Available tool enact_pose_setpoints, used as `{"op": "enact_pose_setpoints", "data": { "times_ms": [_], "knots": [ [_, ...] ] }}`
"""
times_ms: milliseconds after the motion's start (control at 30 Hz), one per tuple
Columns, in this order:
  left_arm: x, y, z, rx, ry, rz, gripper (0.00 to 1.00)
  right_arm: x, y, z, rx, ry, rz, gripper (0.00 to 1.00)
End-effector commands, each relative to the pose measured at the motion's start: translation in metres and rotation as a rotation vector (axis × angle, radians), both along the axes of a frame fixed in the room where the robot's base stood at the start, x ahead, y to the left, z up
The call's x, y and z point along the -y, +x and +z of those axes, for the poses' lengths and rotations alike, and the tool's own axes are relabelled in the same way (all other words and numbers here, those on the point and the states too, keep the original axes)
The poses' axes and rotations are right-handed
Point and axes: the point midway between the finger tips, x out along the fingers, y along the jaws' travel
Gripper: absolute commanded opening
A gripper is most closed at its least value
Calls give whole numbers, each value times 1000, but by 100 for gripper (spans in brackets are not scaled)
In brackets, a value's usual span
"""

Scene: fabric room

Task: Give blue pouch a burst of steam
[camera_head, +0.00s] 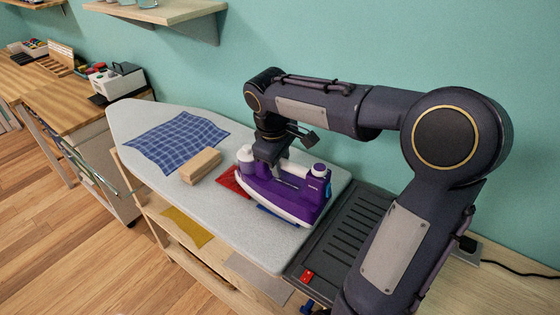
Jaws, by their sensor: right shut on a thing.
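A purple and white steam iron (293,195) is over the right part of the grey ironing board (230,240). My right gripper (283,172) is shut on the iron's handle from above. A flat blue piece (277,215), likely the blue pouch, shows as a thin strip along the iron's near edge; the rest is hidden under the iron. I cannot tell whether the soleplate touches it. No steam shows. A flat red pouch (231,184) lies just left of the iron, partly hidden by it. My left gripper is not in view.
A blue checked cloth (178,142) and a wooden block (200,166) lie on the board to the left. A dark ribbed tray (352,230) is at right. A yellow cloth (187,227) lies on the shelf below.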

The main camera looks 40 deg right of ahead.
Motion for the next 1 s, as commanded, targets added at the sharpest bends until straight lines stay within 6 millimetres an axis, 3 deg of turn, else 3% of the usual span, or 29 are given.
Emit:
{"op": "enact_pose_setpoints", "data": {
  "times_ms": [367, 633, 1000],
  "knots": [
    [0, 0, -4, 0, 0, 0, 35, 0, 1, -2, 6, -2, 0, 0],
    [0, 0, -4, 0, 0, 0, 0, 0, 1, -2, 6, -2, 0, 0],
    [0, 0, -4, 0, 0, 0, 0, 0, 1, -2, 6, -1, 0, 0]
  ]
}}
